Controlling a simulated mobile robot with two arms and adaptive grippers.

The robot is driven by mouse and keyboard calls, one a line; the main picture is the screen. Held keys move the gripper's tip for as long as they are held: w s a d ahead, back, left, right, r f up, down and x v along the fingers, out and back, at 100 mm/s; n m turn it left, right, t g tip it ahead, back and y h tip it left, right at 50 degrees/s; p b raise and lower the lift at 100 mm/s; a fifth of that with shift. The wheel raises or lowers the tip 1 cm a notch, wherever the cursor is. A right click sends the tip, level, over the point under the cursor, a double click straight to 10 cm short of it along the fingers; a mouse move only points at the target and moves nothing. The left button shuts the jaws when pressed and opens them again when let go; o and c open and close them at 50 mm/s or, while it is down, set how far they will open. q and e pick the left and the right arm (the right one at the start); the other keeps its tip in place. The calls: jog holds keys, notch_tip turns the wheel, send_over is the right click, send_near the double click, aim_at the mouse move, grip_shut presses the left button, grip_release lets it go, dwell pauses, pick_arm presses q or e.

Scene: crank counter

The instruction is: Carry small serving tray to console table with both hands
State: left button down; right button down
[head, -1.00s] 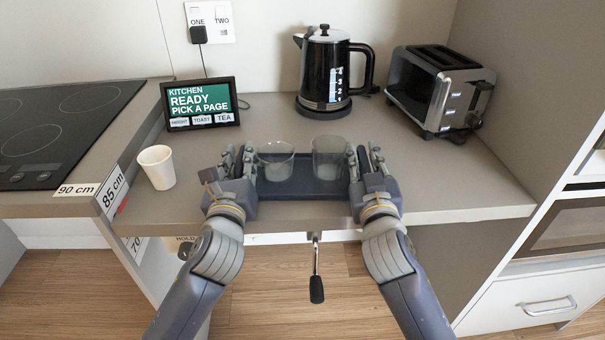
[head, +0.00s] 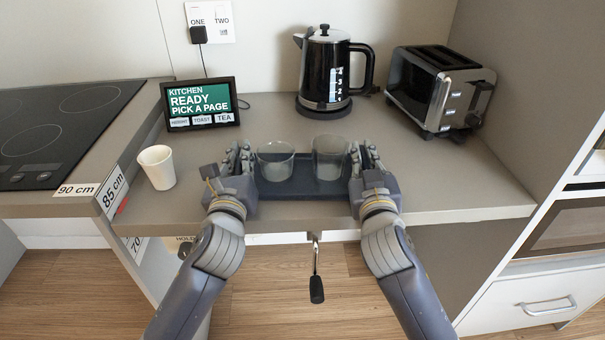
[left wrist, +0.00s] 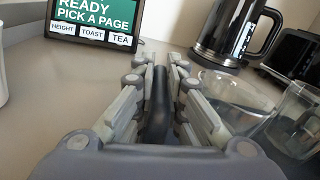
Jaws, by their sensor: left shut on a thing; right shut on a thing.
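The small serving tray (head: 300,190) is dark blue and sits between my two grippers over the front of the grey counter. I cannot tell whether it touches the counter. Two clear glasses stand upright on it, a left one (head: 275,160) and a right one (head: 330,158). My left gripper (head: 240,160) is shut on the tray's left side; in the left wrist view its fingers close on a dark rim (left wrist: 158,105). My right gripper (head: 362,160) is shut on the tray's right side. No console table is identifiable.
A black kettle (head: 325,75) and a toaster (head: 440,90) stand behind. A small screen (head: 200,104) and a white cup (head: 157,167) are at left. A crank handle (head: 317,288) hangs below the counter's front edge. The counter's right front (head: 470,190) is clear.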

pick_arm(q)
jog(key=shift+r, duration=0.1)
pick_arm(e)
jog(key=shift+r, duration=0.25)
